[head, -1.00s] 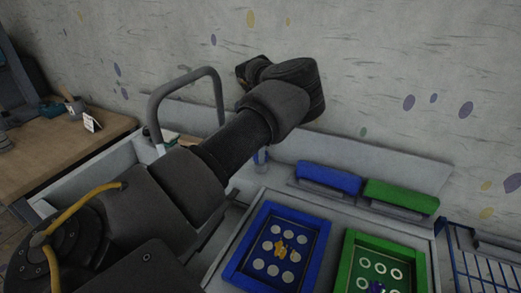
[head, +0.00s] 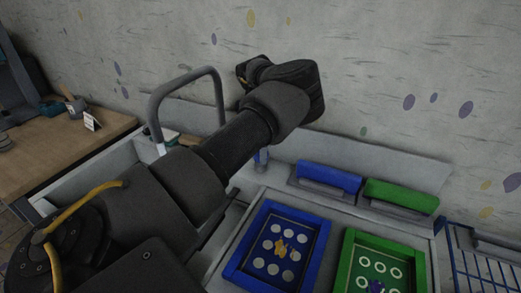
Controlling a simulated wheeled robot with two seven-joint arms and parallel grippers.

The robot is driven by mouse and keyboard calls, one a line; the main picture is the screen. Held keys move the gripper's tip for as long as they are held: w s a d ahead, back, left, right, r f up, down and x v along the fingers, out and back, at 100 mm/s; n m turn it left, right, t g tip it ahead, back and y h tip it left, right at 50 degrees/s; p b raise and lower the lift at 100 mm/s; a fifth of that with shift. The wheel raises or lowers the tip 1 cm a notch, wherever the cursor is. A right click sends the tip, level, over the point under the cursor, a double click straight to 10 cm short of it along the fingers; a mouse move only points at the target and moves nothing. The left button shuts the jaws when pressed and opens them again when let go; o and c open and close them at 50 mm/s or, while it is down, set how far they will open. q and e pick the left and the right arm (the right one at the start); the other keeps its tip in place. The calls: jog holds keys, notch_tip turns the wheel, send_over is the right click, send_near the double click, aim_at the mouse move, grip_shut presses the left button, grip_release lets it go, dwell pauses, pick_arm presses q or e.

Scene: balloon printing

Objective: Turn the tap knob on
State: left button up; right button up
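The tap is a grey arched pipe (head: 184,86) that rises over the sink (head: 88,168) against the back wall. I cannot make out its knob; the area at the foot of the pipe is partly behind my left arm. My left arm reaches from the lower left up past the right leg of the pipe. The end of my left arm, with my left gripper (head: 252,69), is beyond the sink area near the wall. Its fingers are hidden, so I cannot tell whether it is open or touching anything. My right gripper is not in view.
A blue frame (head: 238,268) and a green frame (head: 346,260) lie on the grey worktop at the right. A blue bar (head: 330,178) and a green bar (head: 400,195) rest behind them. A wooden table (head: 65,150) stands left, and a blue rack (head: 475,255) lies far right.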

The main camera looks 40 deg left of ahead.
pick_arm(q)
jog(key=shift+o, duration=1)
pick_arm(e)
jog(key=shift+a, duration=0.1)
pick_arm(q)
jog(key=shift+w+r, duration=0.1)
jog(key=shift+r, duration=0.1)
notch_tip(320, 180, up, 10)
jog(key=shift+r+b, duration=0.25)
jog(key=shift+b, duration=0.2)
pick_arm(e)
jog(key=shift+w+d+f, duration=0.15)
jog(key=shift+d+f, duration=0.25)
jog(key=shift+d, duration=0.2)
